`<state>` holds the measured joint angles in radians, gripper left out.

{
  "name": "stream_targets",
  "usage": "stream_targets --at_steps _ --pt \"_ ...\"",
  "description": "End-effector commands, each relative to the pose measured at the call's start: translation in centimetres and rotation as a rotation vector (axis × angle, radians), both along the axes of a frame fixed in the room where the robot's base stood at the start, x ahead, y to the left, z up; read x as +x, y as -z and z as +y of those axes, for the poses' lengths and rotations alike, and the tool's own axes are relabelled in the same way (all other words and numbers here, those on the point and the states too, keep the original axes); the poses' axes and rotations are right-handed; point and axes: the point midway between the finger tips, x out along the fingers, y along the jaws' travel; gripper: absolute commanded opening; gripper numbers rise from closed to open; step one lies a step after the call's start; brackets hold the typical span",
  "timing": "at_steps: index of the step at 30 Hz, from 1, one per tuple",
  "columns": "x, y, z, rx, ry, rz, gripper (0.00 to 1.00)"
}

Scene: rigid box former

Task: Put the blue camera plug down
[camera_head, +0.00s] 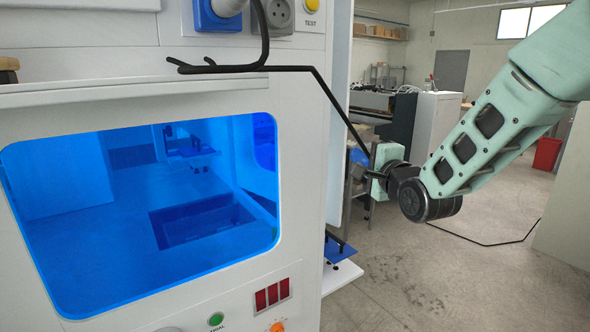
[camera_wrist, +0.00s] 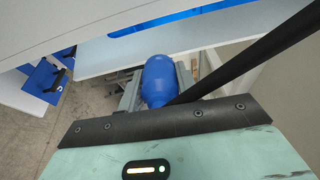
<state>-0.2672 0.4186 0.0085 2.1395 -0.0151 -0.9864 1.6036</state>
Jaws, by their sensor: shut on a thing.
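The blue camera plug (camera_wrist: 157,80) shows in the wrist view as a rounded blue cylinder just beyond the dark front bar of my gripper. In the head view a patch of its blue (camera_head: 358,157) shows beside my gripper (camera_head: 370,172), to the right of the white machine. My gripper is shut on the plug and holds it off the floor; the fingertips are mostly hidden. A black cable (camera_wrist: 238,62) runs diagonally past the plug in the wrist view. In the head view a black cable (camera_head: 335,102) slopes from the machine's ledge down to my gripper.
The white machine (camera_head: 300,170) with a blue window (camera_head: 90,220) fills the left. Above it are another blue plug (camera_head: 212,15) in a socket and a grey socket (camera_head: 279,14). A low shelf with blue parts (camera_head: 340,250) juts out at its right side. Floor is open at right.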

Motion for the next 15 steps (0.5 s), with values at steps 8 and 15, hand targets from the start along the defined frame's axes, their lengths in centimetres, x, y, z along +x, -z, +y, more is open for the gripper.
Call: stream_targets --at_steps 8,15 --pt "-0.6 13.7 -9.7 -0.012 0.164 0.013 0.00" --pt "-3.6 20.8 -15.6 -0.028 0.267 0.007 0.00"
